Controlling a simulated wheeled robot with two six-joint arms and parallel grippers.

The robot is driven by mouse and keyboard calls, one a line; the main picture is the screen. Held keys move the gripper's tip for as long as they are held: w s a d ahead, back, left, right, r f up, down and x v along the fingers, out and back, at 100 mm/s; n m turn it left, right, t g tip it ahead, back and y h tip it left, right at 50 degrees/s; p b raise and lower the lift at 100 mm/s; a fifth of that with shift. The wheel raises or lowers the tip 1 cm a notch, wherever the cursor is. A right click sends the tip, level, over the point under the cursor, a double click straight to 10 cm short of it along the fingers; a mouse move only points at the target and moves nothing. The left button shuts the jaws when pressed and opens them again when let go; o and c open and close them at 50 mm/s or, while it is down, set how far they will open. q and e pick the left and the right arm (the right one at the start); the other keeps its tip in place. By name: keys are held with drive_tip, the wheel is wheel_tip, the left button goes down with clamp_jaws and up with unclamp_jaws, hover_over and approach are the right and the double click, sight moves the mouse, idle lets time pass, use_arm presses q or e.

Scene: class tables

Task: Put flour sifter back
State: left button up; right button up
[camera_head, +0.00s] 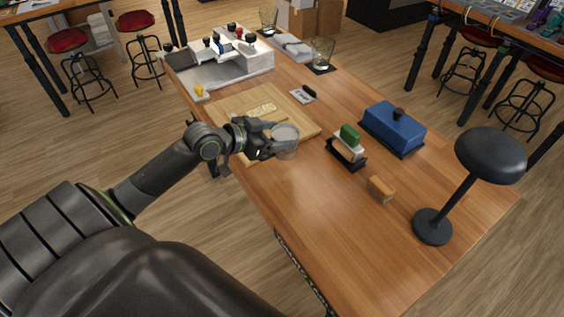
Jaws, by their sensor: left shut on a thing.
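The flour sifter (286,133) looks like a pale grey round cup. It is at the fingers of my left gripper (270,150), above or at the near-left edge of the wooden table (330,220), beside the wooden board (295,116). My left gripper is shut on the sifter; its fingers are partly hidden by its own wrist. I cannot tell whether the sifter's base touches the table. My right gripper is not in view.
A green-topped brush in a dark holder (347,148), a blue lidded box (392,130), a small brown block (381,188) and a black round-topped stand (432,226) stand to the right. The table's near end is clear.

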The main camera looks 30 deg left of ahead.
sight(277, 157)
use_arm(q)
wheel_tip(277, 157, down, 3)
drive_tip(key=shift+d+f, duration=0.15)
drive_tip(key=shift+f, duration=2.15)
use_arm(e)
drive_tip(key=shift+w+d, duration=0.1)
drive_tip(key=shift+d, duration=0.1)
use_arm(q)
drive_tip(key=o, duration=0.8)
drive_tip(key=shift+f, duration=0.2)
drive_tip(key=o, duration=0.4)
drive_tip(key=shift+o, duration=0.2)
drive_tip(key=shift+r, duration=0.1)
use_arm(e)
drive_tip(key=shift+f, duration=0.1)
